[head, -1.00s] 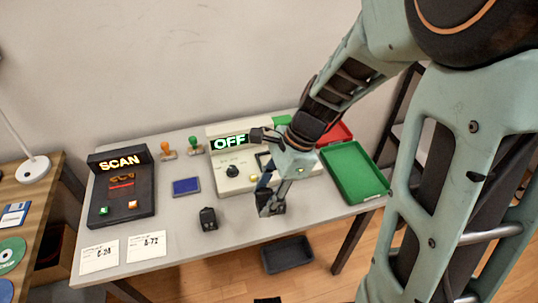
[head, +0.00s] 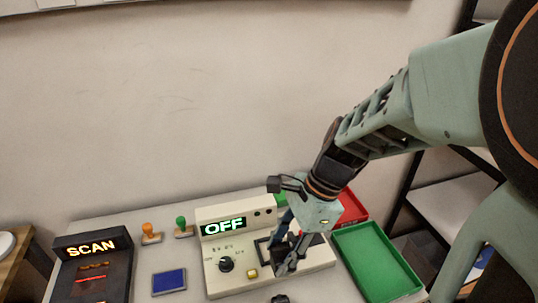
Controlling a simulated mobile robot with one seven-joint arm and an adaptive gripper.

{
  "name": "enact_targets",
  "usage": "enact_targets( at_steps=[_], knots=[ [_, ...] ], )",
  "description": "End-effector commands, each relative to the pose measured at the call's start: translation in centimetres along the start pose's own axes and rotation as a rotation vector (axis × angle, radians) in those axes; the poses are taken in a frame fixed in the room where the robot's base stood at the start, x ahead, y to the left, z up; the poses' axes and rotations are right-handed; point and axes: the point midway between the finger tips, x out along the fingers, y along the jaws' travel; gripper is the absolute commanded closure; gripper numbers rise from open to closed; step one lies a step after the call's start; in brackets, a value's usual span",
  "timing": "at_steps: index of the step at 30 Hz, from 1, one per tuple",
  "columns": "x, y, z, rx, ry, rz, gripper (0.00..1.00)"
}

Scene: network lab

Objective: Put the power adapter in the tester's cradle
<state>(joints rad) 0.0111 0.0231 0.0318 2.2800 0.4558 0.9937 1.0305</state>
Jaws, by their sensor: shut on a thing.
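My gripper (head: 287,266) points down over the tester's right part, beside the cradle in the picture. It is shut on a dark thing that looks like the power adapter, mostly hidden by the fingers. I cannot tell whether the adapter touches the tester.
A small dark object (head: 280,298) shows at the bottom edge, in front of the tester. A green tray (head: 388,280) and a red tray (head: 352,208) are right. The wall is behind.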

Motion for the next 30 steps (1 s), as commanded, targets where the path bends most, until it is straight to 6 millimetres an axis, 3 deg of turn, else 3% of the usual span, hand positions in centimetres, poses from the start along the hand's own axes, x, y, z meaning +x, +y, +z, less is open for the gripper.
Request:
enact_targets(
  at_steps=[11, 16, 21, 30],
  knots=[
    [2.7, -6.9, -1.8, 0.000, -0.001, 0.003, 0.89],
    [5.1, -9.2, -3.1, 0.000, -0.001, 0.004, 0.89],
    [6.9, -10.9, -4.0, 0.000, -0.001, 0.002, 0.89],
    [8.1, -12.1, -4.6, 0.000, -0.001, 0.002, 0.89]
  ],
)
